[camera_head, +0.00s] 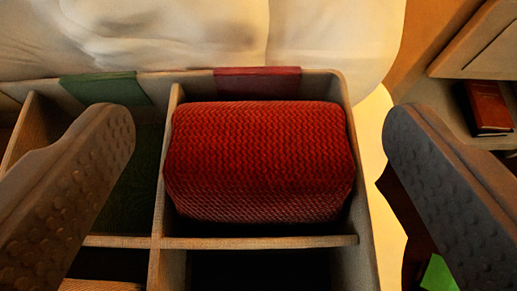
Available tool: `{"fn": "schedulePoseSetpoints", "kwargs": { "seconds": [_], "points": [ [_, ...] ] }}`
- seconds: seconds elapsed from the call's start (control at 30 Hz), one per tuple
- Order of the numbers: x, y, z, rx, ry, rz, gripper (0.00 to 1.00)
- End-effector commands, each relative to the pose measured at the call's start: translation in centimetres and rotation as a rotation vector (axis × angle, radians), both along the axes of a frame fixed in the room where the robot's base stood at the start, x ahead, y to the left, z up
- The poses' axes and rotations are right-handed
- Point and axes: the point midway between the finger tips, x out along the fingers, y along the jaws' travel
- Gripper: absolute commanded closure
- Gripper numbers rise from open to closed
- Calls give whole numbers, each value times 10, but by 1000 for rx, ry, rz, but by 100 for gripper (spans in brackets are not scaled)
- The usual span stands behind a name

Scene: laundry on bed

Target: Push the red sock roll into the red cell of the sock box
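The red sock roll (262,160) lies inside the back right cell of the sock box (162,180). A red tab (257,83) on the back rim marks this cell, and the roll fills most of it. My gripper (262,140) is open, its two dark padded fingers far apart at the left and right of the view. Nothing is between the fingers in contact with them; the roll shows in the gap, apart from both. The bottom of the red cell is mostly hidden by the roll.
A green tab (105,88) marks the cell to the left, which has green at its bottom. A front right cell (262,270) looks dark inside. White bedding (330,40) lies behind the box. A shelf with a red book (487,106) stands at the right.

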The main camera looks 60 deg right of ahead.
Motion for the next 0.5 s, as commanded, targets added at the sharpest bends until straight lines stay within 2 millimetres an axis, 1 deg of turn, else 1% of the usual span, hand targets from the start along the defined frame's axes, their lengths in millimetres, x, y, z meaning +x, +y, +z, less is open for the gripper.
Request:
{"fn": "schedulePoseSetpoints", "kwargs": {
  "seconds": [0.33,0.5],
  "points": [
    [-1,3,2,0,0,1,16],
    [-10,17,13,-1,-2,3,16]
  ]
}}
